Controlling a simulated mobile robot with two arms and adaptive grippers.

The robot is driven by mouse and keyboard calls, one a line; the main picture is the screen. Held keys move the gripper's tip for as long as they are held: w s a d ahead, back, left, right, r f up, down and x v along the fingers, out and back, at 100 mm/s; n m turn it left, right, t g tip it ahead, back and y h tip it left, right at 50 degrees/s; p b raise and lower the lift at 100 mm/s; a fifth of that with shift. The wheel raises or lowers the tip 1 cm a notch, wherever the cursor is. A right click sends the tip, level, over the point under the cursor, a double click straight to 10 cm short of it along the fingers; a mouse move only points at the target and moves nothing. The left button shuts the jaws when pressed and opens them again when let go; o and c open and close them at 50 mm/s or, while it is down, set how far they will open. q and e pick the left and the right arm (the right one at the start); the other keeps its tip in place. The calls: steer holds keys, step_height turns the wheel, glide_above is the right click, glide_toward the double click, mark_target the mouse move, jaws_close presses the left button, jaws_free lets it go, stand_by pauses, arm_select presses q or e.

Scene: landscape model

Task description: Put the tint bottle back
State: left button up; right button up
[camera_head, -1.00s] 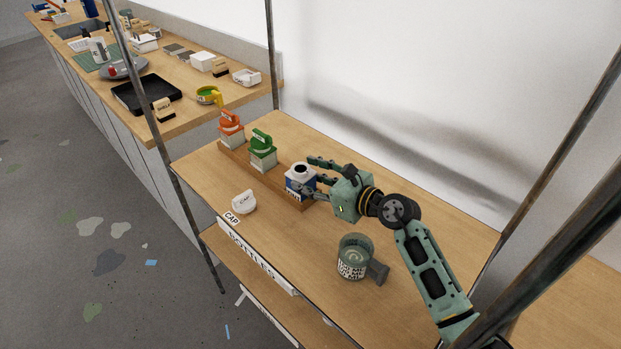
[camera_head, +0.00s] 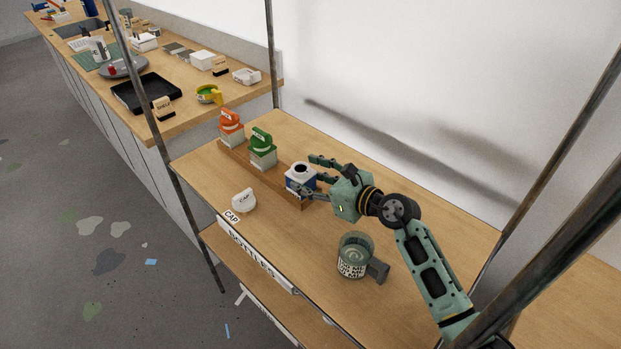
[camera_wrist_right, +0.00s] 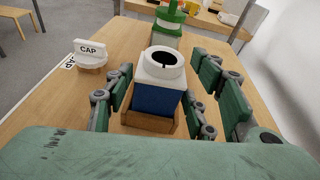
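The tint bottle (camera_head: 298,183), blue with a white top and a dark open mouth, stands upright at the near right end of a wooden rack (camera_head: 264,184). It also shows in the right wrist view (camera_wrist_right: 158,88). My right gripper (camera_head: 308,176) is around it, with a finger on each side. In the right wrist view the fingers (camera_wrist_right: 157,100) stand apart with gaps between them and the bottle. A white cap (camera_head: 243,200) lies on the shelf left of the rack, by a CAP label (camera_head: 232,217). My left gripper is not in view.
Green (camera_head: 263,150) and orange (camera_head: 230,128) capped bottles stand farther along the rack. A grey-green mug (camera_head: 354,257) stands nearer, below my right arm. Metal posts (camera_head: 172,160) frame the shelf. A cluttered counter (camera_head: 185,85) lies beyond it.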

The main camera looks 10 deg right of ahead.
steer(key=shift+o, duration=1.2)
steer(key=shift+f, duration=0.1)
steer(key=shift+s+d, duration=0.2)
steer(key=v, duration=0.6)
steer(key=shift+s+d, duration=0.1)
steer(key=shift+s+d+r, duration=0.2)
steer(key=shift+s+r, duration=0.05)
steer(key=shift+s, duration=0.05)
